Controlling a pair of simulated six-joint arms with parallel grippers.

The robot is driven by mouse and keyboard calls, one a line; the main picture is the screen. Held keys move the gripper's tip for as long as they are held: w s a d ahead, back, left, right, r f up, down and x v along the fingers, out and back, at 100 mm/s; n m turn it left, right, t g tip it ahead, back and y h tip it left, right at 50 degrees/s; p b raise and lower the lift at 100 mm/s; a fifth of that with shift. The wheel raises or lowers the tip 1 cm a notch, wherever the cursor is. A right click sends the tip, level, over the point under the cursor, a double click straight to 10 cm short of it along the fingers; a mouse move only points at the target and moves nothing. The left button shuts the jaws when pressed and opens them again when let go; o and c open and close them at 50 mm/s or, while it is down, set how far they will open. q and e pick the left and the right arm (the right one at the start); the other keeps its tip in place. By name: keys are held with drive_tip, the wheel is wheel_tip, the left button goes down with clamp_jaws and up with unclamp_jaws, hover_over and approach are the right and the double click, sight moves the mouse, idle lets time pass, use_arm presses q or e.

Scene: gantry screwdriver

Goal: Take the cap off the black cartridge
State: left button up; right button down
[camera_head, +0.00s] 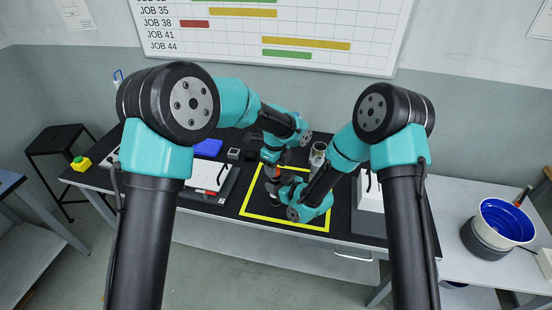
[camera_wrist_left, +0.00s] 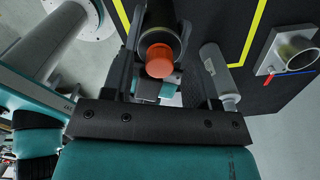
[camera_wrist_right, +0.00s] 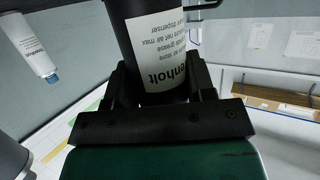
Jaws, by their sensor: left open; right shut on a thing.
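The black cartridge (camera_wrist_right: 150,40), with a white printed label, stands between the fingers of my right gripper (camera_wrist_right: 160,88), which is shut on its body. Its orange cap (camera_wrist_left: 160,60) faces the left wrist camera, at the end of the dark cartridge body. My left gripper (camera_wrist_left: 162,45) is open, with one finger on each side of the cap and cartridge end. I cannot tell whether either finger touches the cap. In the head view the cap (camera_head: 277,171) is small and partly hidden by the two grippers, which meet above the table.
A yellow outlined square (camera_head: 250,215) marks the black table below. A grey cylinder (camera_head: 318,151) stands to the right; a blue bin (camera_head: 208,147) and a tray (camera_head: 205,192) lie left. A bucket (camera_head: 504,222) with a blue inside stands far right.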

use_arm(q)
drive_tip(key=shift+f, duration=0.35)
drive_tip(key=shift+c, duration=0.3)
clamp_jaws()
drive_tip(key=n, duration=0.6)
idle(0.4)
drive_tip(key=shift+o, duration=0.3)
unclamp_jaws()
